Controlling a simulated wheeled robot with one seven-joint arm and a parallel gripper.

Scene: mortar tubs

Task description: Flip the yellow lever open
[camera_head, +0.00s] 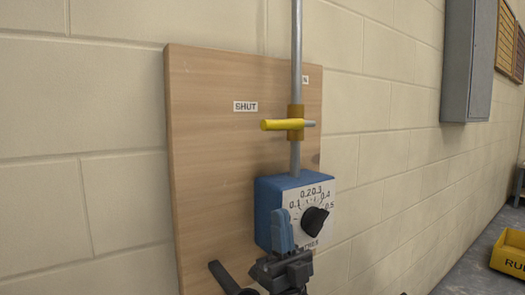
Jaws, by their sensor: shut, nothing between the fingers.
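The yellow lever (278,125) sits on a brass valve body (296,112) on a vertical grey pipe (297,50). It lies about level, with its thick yellow end pointing left, just below the SHUT label (245,106). A grey stub sticks out to the right. A second label (306,79), mostly hidden by the pipe, shows only an N. My gripper (282,216) is below the lever, in front of the blue dial box (265,199). The gripper is apart from the lever.
A wooden board (210,150) backs the pipe on a cream block wall (90,120). The dial box has a black knob (314,221). A grey cabinet (467,60) hangs at right, with a yellow tub (509,254) on the floor. The space left of the lever is clear.

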